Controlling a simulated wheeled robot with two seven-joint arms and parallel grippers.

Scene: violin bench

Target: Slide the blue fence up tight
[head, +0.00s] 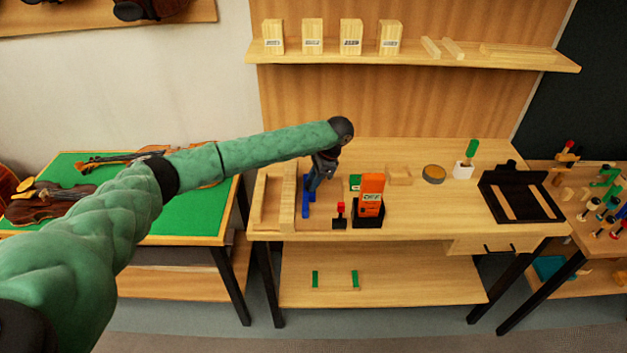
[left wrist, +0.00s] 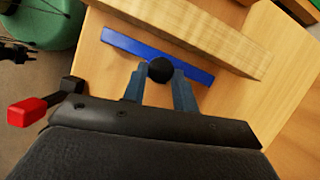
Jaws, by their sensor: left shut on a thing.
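The blue fence (left wrist: 125,44) is a long flat bar in the left wrist view. It lies beside a pale wooden block (left wrist: 195,28), with a narrow strip of lighter wood showing between them. In the head view the fence (head: 306,204) is on the left part of the bench, partly hidden by my arm. My left gripper (head: 316,186) is over it. In the left wrist view its fingers (left wrist: 160,80) are shut on a round black knob (left wrist: 160,69) at the fence's edge. My right gripper is not in view.
A red-handled clamp (left wrist: 27,112) is close by my left gripper. An orange box marked OFF (head: 371,188) stands to its right on the workbench (head: 440,210). A black frame (head: 520,192) lies further right. A green table (head: 190,228) with violins is at left.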

